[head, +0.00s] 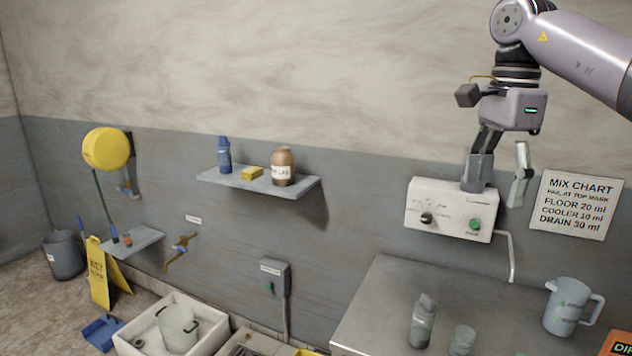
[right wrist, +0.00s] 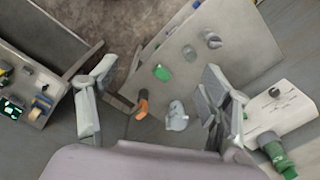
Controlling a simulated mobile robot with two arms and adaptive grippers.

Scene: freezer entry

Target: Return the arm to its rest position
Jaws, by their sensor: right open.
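My right arm comes in from the upper right in the head view. My right gripper (head: 494,194) hangs fingers down in front of the wall, by the top of the white dispenser box (head: 450,212). Its two fingers are spread, with nothing between them. The left finger overlaps the box's top in the picture; I cannot tell whether it touches. The right wrist view also shows the open fingers of this gripper (right wrist: 157,78), with the counter (right wrist: 225,45) below and the white box (right wrist: 285,105) at the right. My left gripper is not in view.
The steel counter (head: 390,300) holds a grey bottle (head: 422,322), a small cup (head: 462,340) and a measuring jug (head: 566,306). A mix chart (head: 580,205) is right of the box. A shelf (head: 240,182) holds several items. The wall above is bare.

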